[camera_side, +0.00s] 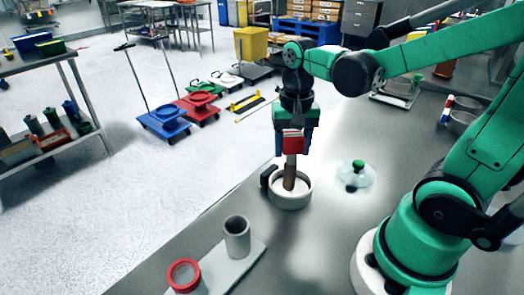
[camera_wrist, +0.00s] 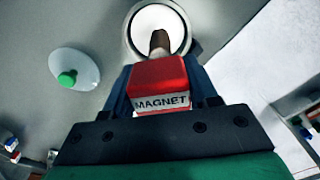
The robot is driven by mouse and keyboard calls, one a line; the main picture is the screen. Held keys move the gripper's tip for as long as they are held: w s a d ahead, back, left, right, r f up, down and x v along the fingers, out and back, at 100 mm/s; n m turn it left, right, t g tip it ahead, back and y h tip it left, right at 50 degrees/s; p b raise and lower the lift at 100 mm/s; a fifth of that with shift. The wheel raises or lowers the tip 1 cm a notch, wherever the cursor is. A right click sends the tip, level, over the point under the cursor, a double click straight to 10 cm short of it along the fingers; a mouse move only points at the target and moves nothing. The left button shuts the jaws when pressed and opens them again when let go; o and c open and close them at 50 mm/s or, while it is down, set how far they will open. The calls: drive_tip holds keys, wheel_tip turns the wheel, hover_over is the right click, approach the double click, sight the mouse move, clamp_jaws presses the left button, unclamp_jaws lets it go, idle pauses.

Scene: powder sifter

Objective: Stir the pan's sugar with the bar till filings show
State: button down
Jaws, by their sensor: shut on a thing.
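The bar has a red block labelled MAGNET (camera_wrist: 160,85) on top and a brown lower part (camera_side: 290,176). My gripper (camera_side: 292,142) is shut on the red block, with a blue finger on each side in the wrist view. The bar points down into the round pan (camera_side: 291,203), a pale vessel with a dark handle at its left. White sugar (camera_wrist: 150,20) fills the pan's floor in the wrist view. The bar's brown end is inside the rim; whether it touches the bottom is hidden. I cannot make out separate filings in the sugar.
A pale lid-like disc with a green knob (camera_side: 357,165) lies right of the pan. A grey plate (camera_side: 235,262) at the front carries a grey cup (camera_side: 237,238) and a red ring (camera_side: 184,275). The bench's left edge is close to the pan.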

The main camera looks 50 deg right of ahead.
drive_tip(key=shift+s, duration=0.25)
drive_tip(key=shift+r, duration=3.55)
